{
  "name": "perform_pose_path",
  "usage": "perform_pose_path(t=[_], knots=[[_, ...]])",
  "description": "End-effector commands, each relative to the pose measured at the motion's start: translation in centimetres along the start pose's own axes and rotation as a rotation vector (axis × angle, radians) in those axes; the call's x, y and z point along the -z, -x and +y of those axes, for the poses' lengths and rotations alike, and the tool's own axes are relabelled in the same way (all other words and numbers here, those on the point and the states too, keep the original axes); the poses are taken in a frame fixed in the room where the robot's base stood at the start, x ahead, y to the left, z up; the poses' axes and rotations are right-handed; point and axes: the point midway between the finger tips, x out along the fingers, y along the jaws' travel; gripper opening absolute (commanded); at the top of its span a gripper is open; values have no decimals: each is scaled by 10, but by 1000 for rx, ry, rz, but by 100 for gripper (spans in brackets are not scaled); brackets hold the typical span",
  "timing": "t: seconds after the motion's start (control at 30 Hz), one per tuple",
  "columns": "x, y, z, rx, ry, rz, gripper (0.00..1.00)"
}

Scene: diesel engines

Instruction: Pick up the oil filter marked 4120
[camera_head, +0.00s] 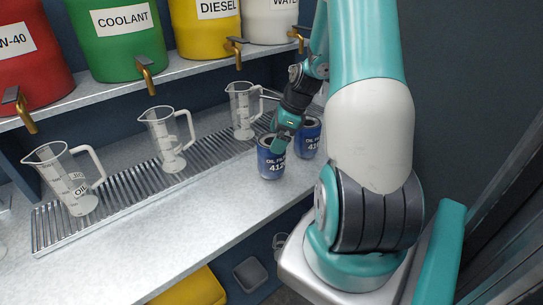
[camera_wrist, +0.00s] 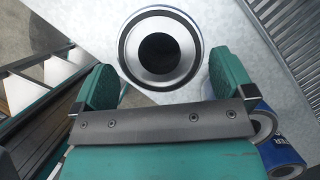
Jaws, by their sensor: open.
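A blue oil filter (camera_head: 271,163) stands upright on the light counter in the head view. Its label reads "OIL FI" and "412"; the last digit is out of sight. My gripper (camera_head: 284,133) is over this filter, pointing down. In the wrist view my gripper (camera_wrist: 164,78) is open and empty, with one green finger on each side. The round metal top of a filter (camera_wrist: 160,12) with a dark centre hole lies just ahead of the fingertips, roughly centred between them. A second blue filter (camera_head: 309,145) stands behind to the right, its number only partly readable.
Measuring jugs (camera_head: 168,140) stand on a metal drain grate (camera_head: 120,191) along the counter. Taps and coloured drums (camera_head: 118,45) are above. In the wrist view, blue filters (camera_wrist: 285,160) lie near the right finger. The counter front is clear.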

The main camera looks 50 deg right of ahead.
Motion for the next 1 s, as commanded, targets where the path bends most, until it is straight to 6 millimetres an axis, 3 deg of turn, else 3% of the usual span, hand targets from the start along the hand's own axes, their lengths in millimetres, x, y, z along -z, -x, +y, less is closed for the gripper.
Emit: perform_pose_path(t=[0.23,0.53,0.77,1.0], knots=[[0,-36,0,-4,1,0,100],[1,-43,0,0,1,0,100],[0,-42,-1,0,1,-1,52],[0,-41,-1,0,1,-1,52]])
